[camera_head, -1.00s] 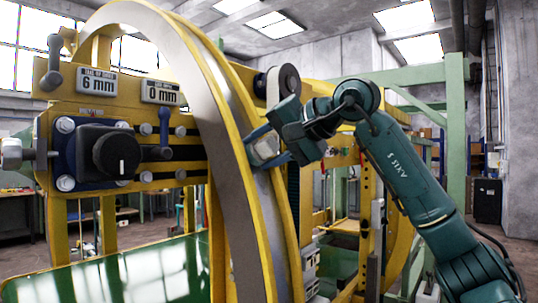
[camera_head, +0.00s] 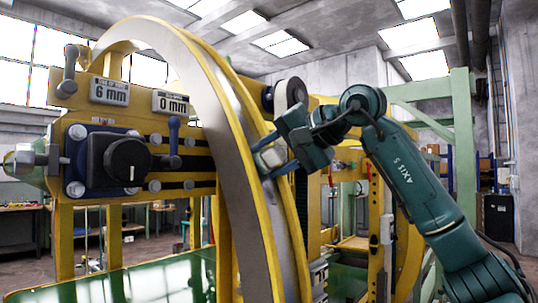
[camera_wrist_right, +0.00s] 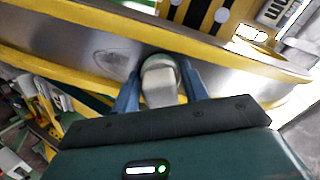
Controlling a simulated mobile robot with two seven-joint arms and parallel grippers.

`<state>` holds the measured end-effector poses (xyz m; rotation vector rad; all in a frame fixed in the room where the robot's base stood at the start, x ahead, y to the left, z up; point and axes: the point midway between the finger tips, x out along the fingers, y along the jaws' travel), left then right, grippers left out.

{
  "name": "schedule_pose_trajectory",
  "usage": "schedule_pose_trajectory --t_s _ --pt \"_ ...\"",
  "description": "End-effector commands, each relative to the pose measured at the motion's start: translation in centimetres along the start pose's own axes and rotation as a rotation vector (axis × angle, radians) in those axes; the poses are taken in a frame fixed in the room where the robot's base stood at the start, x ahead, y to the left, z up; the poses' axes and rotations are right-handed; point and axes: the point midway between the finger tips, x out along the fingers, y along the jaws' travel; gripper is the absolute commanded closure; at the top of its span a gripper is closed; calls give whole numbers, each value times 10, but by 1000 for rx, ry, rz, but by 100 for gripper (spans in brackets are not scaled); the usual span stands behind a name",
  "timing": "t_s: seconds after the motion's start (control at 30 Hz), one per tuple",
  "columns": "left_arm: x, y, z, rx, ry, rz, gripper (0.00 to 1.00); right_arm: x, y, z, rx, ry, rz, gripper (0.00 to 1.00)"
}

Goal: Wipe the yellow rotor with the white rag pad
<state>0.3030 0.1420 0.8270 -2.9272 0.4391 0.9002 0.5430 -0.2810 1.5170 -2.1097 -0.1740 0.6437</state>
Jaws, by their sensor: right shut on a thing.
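The yellow rotor (camera_head: 246,200) is a large upright ring with yellow rims and a bare grey metal band between them. It fills the middle of the head view, and its band (camera_wrist_right: 100,48) crosses the wrist view. My right gripper (camera_head: 268,160), with blue fingers, is at the ring's right side. It is shut on the white rag pad (camera_wrist_right: 160,82), which sits between the fingers and appears to be against the ring's band. The pad (camera_head: 271,158) is small and partly hidden in the head view. My left gripper is not in view.
A black knob (camera_head: 127,160) and levers sit on the yellow machine frame left of the ring, below plates reading 6 mm (camera_head: 109,92) and 0 mm (camera_head: 170,102). A shiny green surface (camera_head: 150,280) lies below. A green post (camera_head: 462,150) stands behind my right arm.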

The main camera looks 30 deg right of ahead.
Motion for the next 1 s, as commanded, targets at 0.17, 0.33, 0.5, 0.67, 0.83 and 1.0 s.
schedule_pose_trajectory --t_s 0.17,0.33,0.5,0.67,0.83,1.0 --pt "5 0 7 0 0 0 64 1 11 6 -1 -3 3 74" --pt "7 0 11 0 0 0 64 1 17 10 0 -2 4 74" --pt "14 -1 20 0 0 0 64 1 31 18 -1 -2 4 74" --pt "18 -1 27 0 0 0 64 0 42 24 0 -2 4 74" --pt "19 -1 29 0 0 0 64 -1 44 26 0 -3 3 74" --pt "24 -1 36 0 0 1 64 0 55 31 0 -1 3 74"
